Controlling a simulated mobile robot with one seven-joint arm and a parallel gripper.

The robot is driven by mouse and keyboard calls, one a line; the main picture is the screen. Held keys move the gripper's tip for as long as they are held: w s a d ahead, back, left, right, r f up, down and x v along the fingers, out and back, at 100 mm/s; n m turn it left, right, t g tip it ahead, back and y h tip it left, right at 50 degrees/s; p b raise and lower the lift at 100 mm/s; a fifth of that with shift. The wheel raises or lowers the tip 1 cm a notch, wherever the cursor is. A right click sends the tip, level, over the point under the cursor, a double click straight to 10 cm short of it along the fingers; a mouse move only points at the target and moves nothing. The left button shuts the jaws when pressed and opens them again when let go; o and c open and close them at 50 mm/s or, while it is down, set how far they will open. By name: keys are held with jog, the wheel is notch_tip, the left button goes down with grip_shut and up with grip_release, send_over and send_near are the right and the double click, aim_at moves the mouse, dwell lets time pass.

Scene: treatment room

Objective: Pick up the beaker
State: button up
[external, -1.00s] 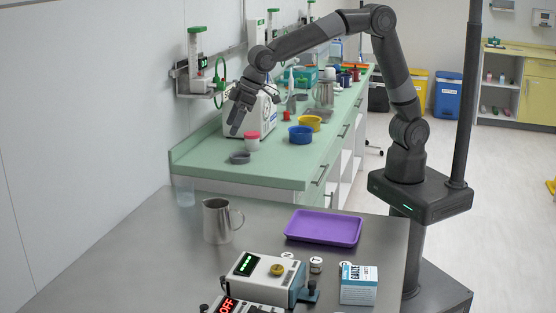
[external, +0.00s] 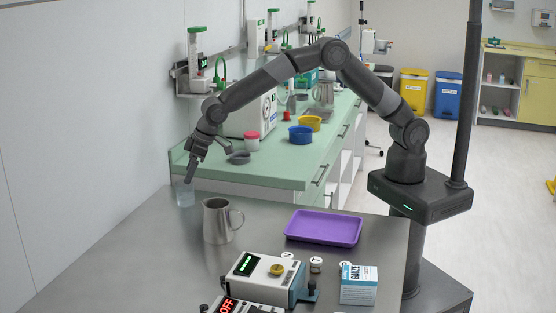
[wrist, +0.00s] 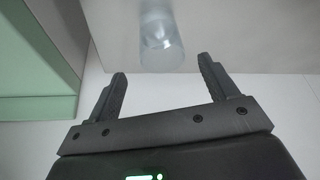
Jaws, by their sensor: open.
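The beaker (external: 184,193) is a clear, pale cylinder standing at the far left corner of the grey metal table (external: 110,245). In the wrist view the beaker (wrist: 160,42) lies beyond the fingertips, roughly between their lines. My gripper (external: 187,178) is just above and beside the beaker, pointing down, and partly covers it in the external view. In the wrist view its two fingers (wrist: 162,75) are spread apart with nothing between them. I cannot tell whether a finger touches the beaker.
A steel jug (external: 217,222) stands right of the beaker. A purple tray (external: 324,227), a device with a green display (external: 262,277) and a gauze box (external: 359,286) are farther right. The green counter (external: 265,172) is behind, and the white wall (external: 80,110) is at the left.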

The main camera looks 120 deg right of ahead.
aim_at(185, 193)
jog(key=shift+x, duration=2.7)
jog(key=shift+w+a, duration=0.1)
jog(key=shift+c, duration=0.2)
jog(key=c, duration=1.1)
